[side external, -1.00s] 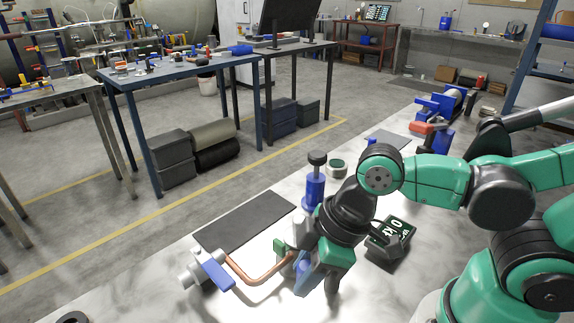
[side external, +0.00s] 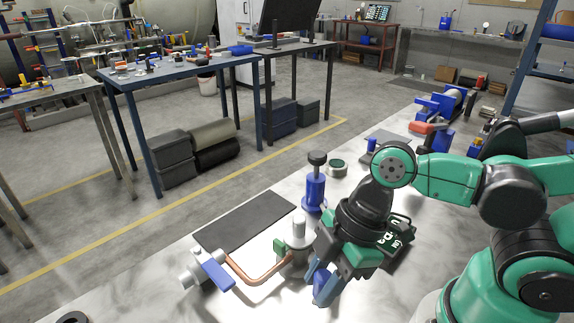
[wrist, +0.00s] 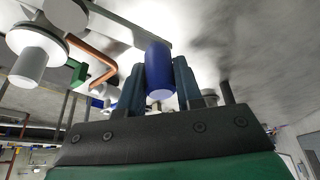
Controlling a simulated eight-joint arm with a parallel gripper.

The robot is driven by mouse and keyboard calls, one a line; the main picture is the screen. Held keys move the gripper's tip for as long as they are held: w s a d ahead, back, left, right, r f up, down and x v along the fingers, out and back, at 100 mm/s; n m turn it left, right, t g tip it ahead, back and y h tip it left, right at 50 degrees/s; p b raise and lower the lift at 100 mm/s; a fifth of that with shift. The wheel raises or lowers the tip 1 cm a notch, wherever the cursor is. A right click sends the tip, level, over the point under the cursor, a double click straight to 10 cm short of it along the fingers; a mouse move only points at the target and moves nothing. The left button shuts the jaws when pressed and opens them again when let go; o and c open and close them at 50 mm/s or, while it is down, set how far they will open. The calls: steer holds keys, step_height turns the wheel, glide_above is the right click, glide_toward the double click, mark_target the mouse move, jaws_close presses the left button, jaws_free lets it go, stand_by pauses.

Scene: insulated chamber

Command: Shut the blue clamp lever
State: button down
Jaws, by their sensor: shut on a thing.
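The blue clamp lever (wrist: 159,72) is a blue cylindrical grip on the end of a flat grey metal bar (wrist: 127,24). In the wrist view it stands between the two dark blue fingers of my gripper (wrist: 160,85), which are shut on it. In the side view my gripper (side external: 320,285) points down at the front of the bench and largely hides the lever. The clamp's round metal body (side external: 298,240) stands just left of my gripper, beside a small green block (side external: 279,247). The lever's exact angle is hard to read.
A bent copper pipe (side external: 255,280) runs left from the clamp to a fitting with a blue handle (side external: 214,271). A dark mat (side external: 245,220) lies behind. A blue post with a black knob (side external: 316,185) and a dark box with a display (side external: 392,240) stand close behind my gripper.

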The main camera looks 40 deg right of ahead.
steer(key=s+d+n+g+h, duration=0.1)
steer(key=s+d+n+g, duration=0.3)
steer(key=n, duration=1)
steer(key=shift+s+d+g, duration=0.3)
steer(key=shift+d+g, duration=0.3)
steer(key=shift+d, duration=0.65)
steer(key=c, duration=0.6)
jaws_free()
steer(key=shift+v, duration=2.85)
